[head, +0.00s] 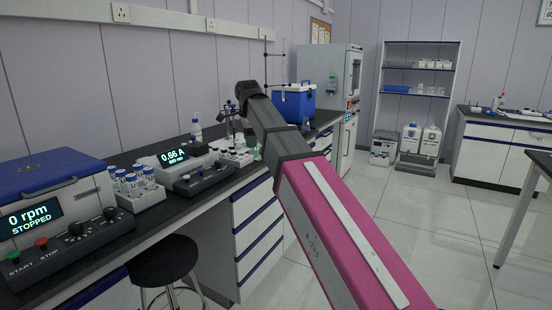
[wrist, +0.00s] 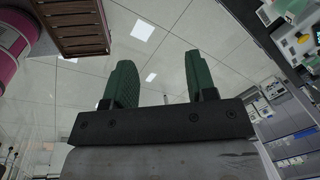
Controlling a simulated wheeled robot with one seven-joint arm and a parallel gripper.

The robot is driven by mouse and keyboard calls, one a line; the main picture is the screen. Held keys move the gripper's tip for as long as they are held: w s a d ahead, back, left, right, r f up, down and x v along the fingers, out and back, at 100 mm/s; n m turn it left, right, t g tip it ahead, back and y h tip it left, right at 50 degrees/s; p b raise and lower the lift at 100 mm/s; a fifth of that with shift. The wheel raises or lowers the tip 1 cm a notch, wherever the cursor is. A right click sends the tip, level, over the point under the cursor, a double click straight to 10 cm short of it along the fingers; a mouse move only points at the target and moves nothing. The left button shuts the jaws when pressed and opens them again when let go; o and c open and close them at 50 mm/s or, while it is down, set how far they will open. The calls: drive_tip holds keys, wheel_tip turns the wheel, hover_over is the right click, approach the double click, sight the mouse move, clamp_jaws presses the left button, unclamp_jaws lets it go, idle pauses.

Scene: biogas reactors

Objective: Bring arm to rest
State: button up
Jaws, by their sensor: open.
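My arm (head: 335,225) reaches from the bottom right of the head view up over the bench, with a pink link and a dark grey forearm. Its far dark joint (head: 247,90) stands in front of the wall. My gripper (wrist: 160,78) shows in the wrist view with its two green fingers well apart and nothing between them. In the head view I cannot clearly make out the gripper; the arm hides part of the bench there.
The bench holds a centrifuge (head: 50,195) reading "0 rpm STOPPED", a rack of blue-capped tubes (head: 140,192), a photometer (head: 190,168) reading "0.66 A" and a blue cool box (head: 292,102). A stool (head: 165,262) stands in front. Open floor (head: 455,230) lies to the right.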

drive_tip(key=s+d+f+n, duration=0.1)
drive_tip(key=d+f+n, duration=0.1)
drive_tip(key=d+f, duration=0.45)
drive_tip(key=s+d+f+n+g, duration=0.1)
drive_tip(key=d+f+n, duration=0.2)
drive_tip(key=f, duration=0.7)
drive_tip(key=s+d+f+n, duration=0.1)
drive_tip(key=d+f+n, duration=0.1)
drive_tip(key=d+f, duration=0.45)
drive_tip(key=s+d+f+n, duration=0.4)
drive_tip(key=s+d+f, duration=0.2)
drive_tip(key=f, duration=0.5)
drive_tip(key=s+d+f+n+g, duration=0.1)
drive_tip(key=s+d+f+n, duration=0.3)
drive_tip(key=f, duration=0.8)
drive_tip(key=s+d, duration=0.2)
drive_tip(key=s, duration=0.1)
drive_tip(key=shift+s+d+f, duration=0.15)
drive_tip(key=shift+s, duration=0.15)
